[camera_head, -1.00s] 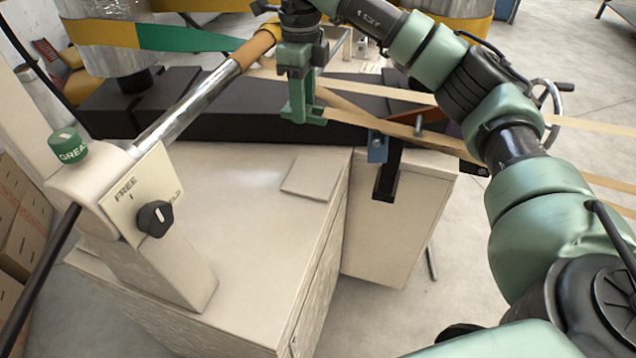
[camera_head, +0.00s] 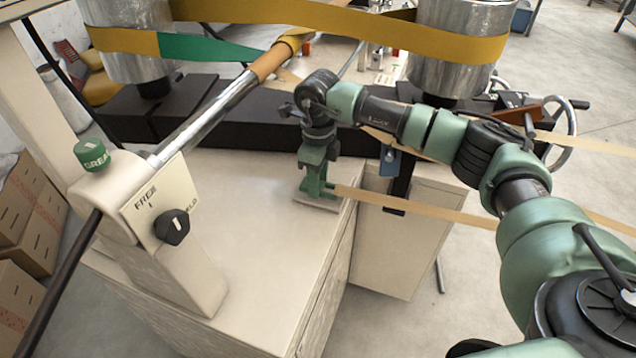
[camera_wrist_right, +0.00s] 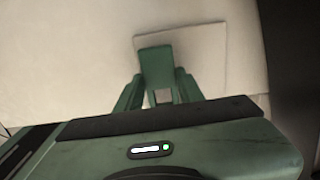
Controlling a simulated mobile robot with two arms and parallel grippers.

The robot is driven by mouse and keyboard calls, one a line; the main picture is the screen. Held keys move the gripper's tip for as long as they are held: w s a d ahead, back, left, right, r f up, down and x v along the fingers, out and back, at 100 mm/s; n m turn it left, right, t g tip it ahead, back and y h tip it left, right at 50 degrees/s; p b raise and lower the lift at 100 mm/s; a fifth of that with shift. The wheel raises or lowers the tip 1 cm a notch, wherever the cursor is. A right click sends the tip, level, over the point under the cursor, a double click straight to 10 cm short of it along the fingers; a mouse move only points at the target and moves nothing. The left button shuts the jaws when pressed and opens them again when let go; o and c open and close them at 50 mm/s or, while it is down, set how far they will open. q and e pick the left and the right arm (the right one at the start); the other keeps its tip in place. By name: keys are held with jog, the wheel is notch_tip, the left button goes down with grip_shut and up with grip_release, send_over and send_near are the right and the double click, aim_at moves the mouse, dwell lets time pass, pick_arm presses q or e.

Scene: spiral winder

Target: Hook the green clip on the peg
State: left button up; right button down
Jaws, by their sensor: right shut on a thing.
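My right gripper (camera_head: 318,186) is shut on the green clip (camera_wrist_right: 156,66), low over the cream cabinet top. In the right wrist view the clip shows as a flat green block between the fingers and just beyond them. In the head view it blends with the green gripper. A blue bracket (camera_head: 390,162) stands at the cabinet edge, right of the gripper; a small metal end there may be the peg, but I cannot tell. My left gripper is not in view.
A square cream pad (camera_wrist_right: 205,50) lies under the clip. The roller bar (camera_head: 210,115) with its black knob (camera_head: 172,227) stands left. Metal drums (camera_head: 458,50) with an orange belt (camera_head: 300,14) stand behind. The front of the cabinet top (camera_head: 255,245) is clear.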

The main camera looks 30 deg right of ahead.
jog(key=shift+f, duration=0.8)
jog(key=shift+f, duration=0.1)
jog(key=shift+f, duration=0.15)
jog(key=c, duration=0.9)
grip_release()
